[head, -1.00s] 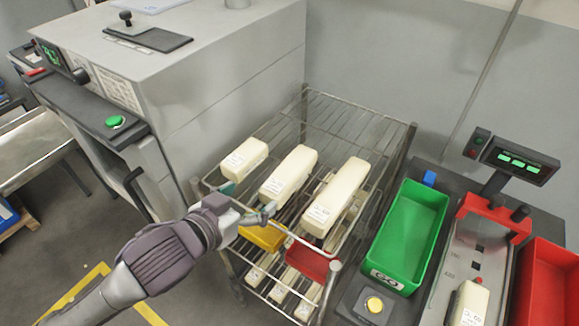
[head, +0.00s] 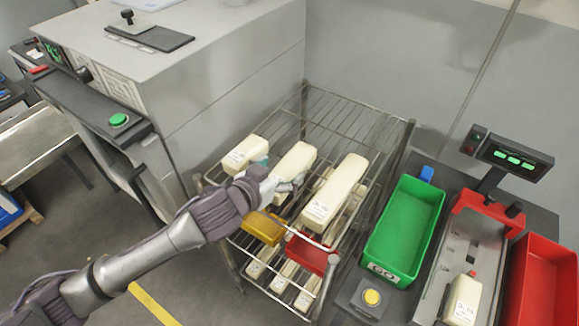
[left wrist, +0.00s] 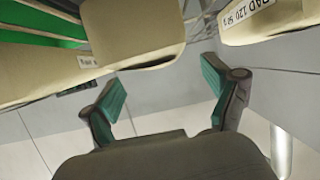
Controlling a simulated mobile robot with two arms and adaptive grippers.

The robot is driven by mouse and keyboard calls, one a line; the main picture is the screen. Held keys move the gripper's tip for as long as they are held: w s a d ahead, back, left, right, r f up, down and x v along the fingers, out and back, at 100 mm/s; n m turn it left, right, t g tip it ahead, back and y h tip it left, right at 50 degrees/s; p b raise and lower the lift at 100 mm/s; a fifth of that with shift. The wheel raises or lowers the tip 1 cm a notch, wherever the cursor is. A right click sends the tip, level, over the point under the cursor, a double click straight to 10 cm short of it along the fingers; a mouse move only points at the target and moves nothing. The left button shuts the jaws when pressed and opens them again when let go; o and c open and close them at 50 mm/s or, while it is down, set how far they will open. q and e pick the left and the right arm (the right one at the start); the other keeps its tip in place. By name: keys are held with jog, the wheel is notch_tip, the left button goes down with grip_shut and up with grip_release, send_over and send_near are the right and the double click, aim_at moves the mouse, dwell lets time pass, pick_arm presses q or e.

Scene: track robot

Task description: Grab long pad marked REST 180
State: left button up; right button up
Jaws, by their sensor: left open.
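Three cream pads lie side by side on the rack's top shelf: a short left pad (head: 245,152), a longer middle pad (head: 297,161) and a long right pad (head: 338,186). Their labels are too small to read in the head view. My left gripper (head: 281,174) is open and empty at the front end of the middle pad, covering its label. In the left wrist view, the open fingers (left wrist: 164,88) are below the middle pad's end (left wrist: 130,35). One neighbouring pad (left wrist: 255,22) reads PAD 120; the other's label (left wrist: 87,62) is unclear. My right gripper is not in view.
The wire rack (head: 345,105) has bare space at the back. More pads lie on its lower shelf, with a yellow bin (head: 262,228) and red bin (head: 306,254) at its front. A green bin (head: 408,225) stands right; a grey machine (head: 210,80) stands left.

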aim_at(288, 166)
pick_arm(q)
jog(key=x, duration=0.3)
jog(key=shift+w+f+p, duration=0.15)
jog(key=shift+p, duration=0.15)
jog(key=c, duration=1.3)
